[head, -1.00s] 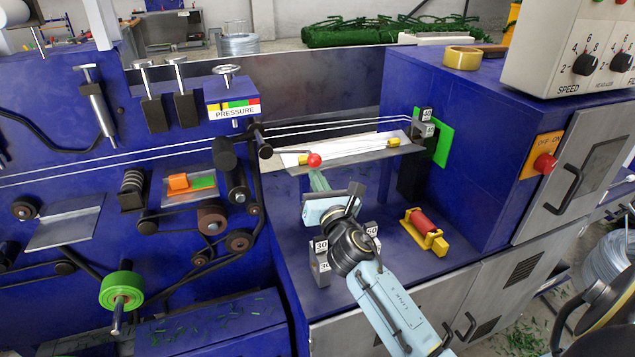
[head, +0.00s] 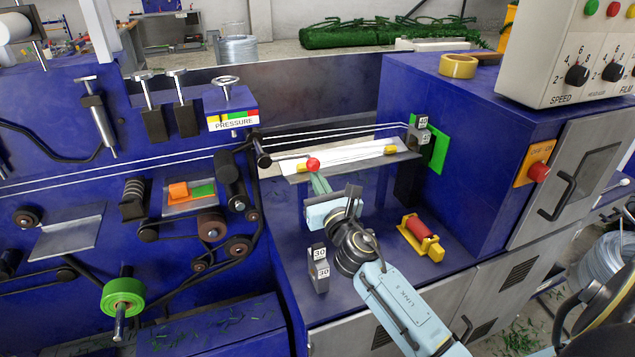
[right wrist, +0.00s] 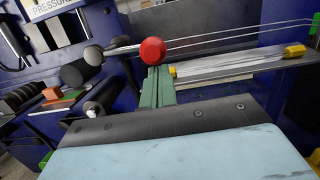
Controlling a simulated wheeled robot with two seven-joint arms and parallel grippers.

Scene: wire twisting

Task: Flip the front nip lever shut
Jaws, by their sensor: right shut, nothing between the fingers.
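The nip lever's red ball knob (head: 313,164) is in front of the white-strip tray, right of the black rollers. In the right wrist view the red knob (right wrist: 152,51) is large, with a thin grey rod running left from it towards the rollers. My right gripper (head: 319,183) has its green fingers closed together and pointing up at the knob from below. In the right wrist view the closed fingers (right wrist: 156,88) end right at the knob's underside. They hold nothing; whether they touch the knob is unclear. My left gripper is not in view.
The tray (head: 400,156) and taut white wires (head: 340,131) run close behind the knob. The PRESSURE block (head: 232,122) is up left. On the blue deck stand a block marked 30 (head: 318,262) and a red roller in a yellow holder (head: 421,234).

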